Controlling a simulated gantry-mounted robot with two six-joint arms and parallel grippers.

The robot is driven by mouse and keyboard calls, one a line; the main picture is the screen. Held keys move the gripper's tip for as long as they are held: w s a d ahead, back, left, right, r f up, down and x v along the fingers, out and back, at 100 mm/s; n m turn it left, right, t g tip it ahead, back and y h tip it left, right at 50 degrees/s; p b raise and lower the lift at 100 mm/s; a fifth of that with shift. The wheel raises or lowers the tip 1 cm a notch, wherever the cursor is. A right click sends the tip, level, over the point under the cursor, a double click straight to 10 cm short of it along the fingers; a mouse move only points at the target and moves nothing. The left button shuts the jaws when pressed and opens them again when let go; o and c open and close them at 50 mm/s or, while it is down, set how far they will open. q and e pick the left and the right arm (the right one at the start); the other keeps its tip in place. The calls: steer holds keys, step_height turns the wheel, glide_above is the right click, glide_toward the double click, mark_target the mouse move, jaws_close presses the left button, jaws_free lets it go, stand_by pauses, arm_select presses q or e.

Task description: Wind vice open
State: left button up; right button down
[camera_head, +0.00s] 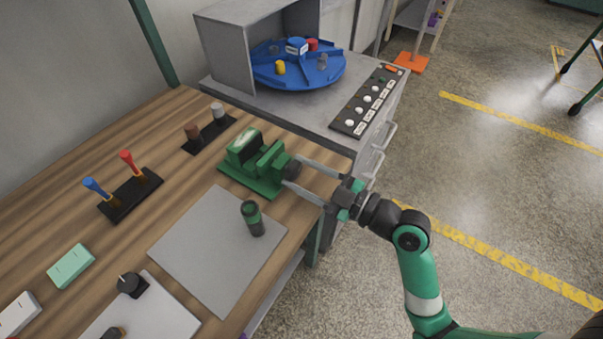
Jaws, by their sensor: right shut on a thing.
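A green vice (257,165) stands at the right edge of the wooden bench. A gap shows between its jaws, and I see nothing held in it. My right gripper (292,178) reaches in from the right, its two long fingers level with the vice's right end. It is shut on the dark knob (291,169) there, one finger on each side. The fingertips partly hide the knob, and its handle is hard to make out. My left gripper is not in view.
Screwdrivers in a black rack (131,195) stand to the left. A grey cabinet (303,109) with a blue turntable (298,70) and a button panel (368,101) stands behind.

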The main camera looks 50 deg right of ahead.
steer(key=n, duration=0.6)
steer(key=shift+n, duration=0.3)
steer(key=n, duration=0.5)
steer(key=shift+n, duration=0.3)
steer(key=shift+c, duration=1.1)
jaws_free()
steer(key=shift+r, duration=0.1)
